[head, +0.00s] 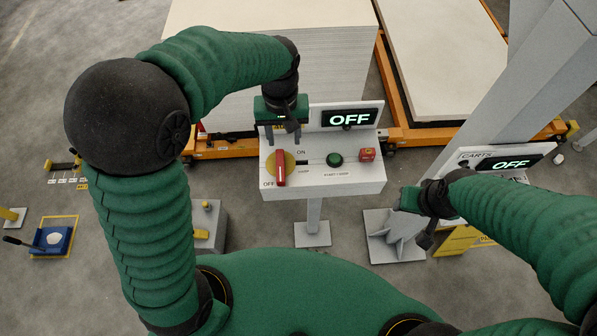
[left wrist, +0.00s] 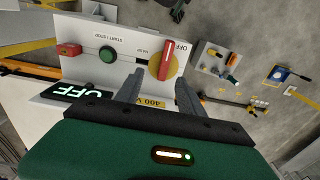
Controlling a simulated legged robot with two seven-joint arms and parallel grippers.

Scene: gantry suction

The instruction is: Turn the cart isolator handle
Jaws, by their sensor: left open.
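The isolator handle (head: 281,172) is a red bar on a yellow disc at the left of a white control panel (head: 330,183). In the head view it stands upright, its lower end beside the OFF mark; ON is printed at its upper right. The handle also shows in the left wrist view (left wrist: 165,58). My left gripper (head: 284,138) is open and empty just above and behind the handle, apart from it; its fingers also show in the left wrist view (left wrist: 158,82). My right gripper (head: 412,212) is near the right-hand panel; its fingers are unclear.
The panel has a green button (head: 334,159), a red block (head: 367,155) and an OFF display (head: 349,118). A second OFF display (head: 511,164), labelled CARTS, stands right beside a grey slanted post (head: 500,85). Stacked boards (head: 270,50) lie behind.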

